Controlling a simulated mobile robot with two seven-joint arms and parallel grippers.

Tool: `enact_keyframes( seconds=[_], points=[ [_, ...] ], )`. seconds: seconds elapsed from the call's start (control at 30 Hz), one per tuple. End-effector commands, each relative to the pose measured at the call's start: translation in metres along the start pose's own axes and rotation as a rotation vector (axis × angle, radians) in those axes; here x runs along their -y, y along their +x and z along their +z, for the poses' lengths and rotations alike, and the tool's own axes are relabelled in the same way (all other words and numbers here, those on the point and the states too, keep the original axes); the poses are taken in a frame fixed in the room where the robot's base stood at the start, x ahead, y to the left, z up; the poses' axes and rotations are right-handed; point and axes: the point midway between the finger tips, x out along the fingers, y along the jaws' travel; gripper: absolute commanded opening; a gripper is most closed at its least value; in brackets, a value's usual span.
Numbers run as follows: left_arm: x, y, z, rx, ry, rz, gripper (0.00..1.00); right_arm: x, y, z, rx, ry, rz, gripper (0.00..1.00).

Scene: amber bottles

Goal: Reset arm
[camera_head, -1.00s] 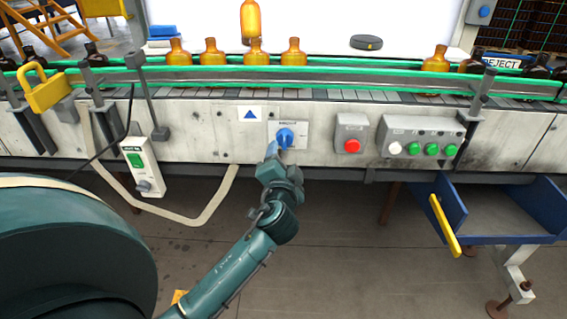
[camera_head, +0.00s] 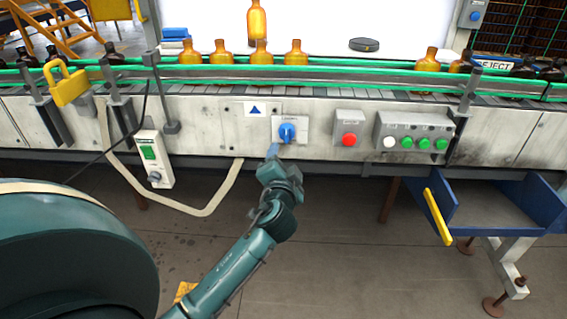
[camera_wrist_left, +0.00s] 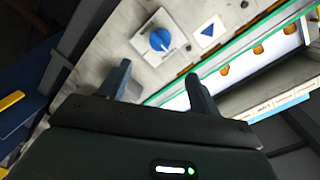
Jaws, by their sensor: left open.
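My left gripper (camera_head: 272,151) is in front of the conveyor's side panel, just below a blue rotary knob (camera_head: 287,132) on a pale plate. In the left wrist view my left gripper (camera_wrist_left: 158,82) has its two fingers spread apart with nothing between them. The blue knob (camera_wrist_left: 160,40) shows there beyond the fingers, apart from them. My left arm reaches up from the bottom of the head view. My right gripper is not in view.
The conveyor panel carries a red button (camera_head: 349,140) and a grey box with white and green buttons (camera_head: 414,135). Amber bottles (camera_head: 295,53) stand on the belt behind green rails. A hanging switch box (camera_head: 153,159) is at left.

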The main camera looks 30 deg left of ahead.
Motion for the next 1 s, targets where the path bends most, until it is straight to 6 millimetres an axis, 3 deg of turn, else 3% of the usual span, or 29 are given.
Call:
enact_keyframes(
  seconds=[0.33, 0.47, 0.57, 0.73, 0.9, 1.0],
  points=[
    [-0.001, -0.001, 0.0, -0.001, -0.001, 0.004, 0.63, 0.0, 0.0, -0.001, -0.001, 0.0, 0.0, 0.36],
    [-0.023, -0.017, 0.005, -0.013, -0.027, 0.099, 0.63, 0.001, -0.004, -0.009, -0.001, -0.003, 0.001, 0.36],
    [-0.062, -0.052, 0.015, -0.029, -0.094, 0.272, 0.63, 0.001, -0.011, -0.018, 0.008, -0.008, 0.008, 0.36],
    [-0.125, -0.148, 0.033, -0.024, -0.301, 0.613, 0.63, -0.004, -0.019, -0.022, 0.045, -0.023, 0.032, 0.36],
    [-0.149, -0.234, 0.041, 0.03, -0.526, 0.837, 0.63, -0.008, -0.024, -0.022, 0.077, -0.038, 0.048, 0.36],
    [-0.153, -0.262, 0.042, 0.058, -0.613, 0.9, 0.63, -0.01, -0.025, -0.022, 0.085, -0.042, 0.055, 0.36]
  ],
)
